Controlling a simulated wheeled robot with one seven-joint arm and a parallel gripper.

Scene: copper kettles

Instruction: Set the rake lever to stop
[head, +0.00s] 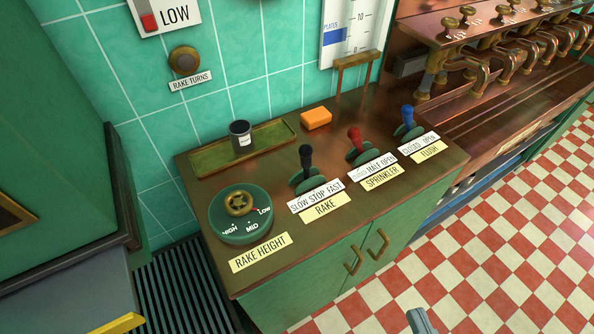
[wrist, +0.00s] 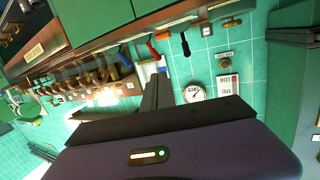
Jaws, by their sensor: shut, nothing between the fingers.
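The rake lever (head: 306,160) has a black knob and stands in a green round base on the brown counter. Its white plate (head: 316,197) reads SLOW, STOP, FAST, above a yellow RAKE label (head: 325,207). The lever stands roughly upright; I cannot tell for sure which word it is set to. My gripper (wrist: 156,90) shows in the wrist view as dark fingers, shut and empty, against the tiled wall. It is apart from the lever.
Right of the rake lever stand the red sprinkler lever (head: 355,142) and the blue flush lever (head: 407,117). A rake height dial (head: 240,229), a dark cup (head: 240,137) on a tray and an orange block (head: 316,118) share the counter. The checkered floor (head: 500,240) at right is clear.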

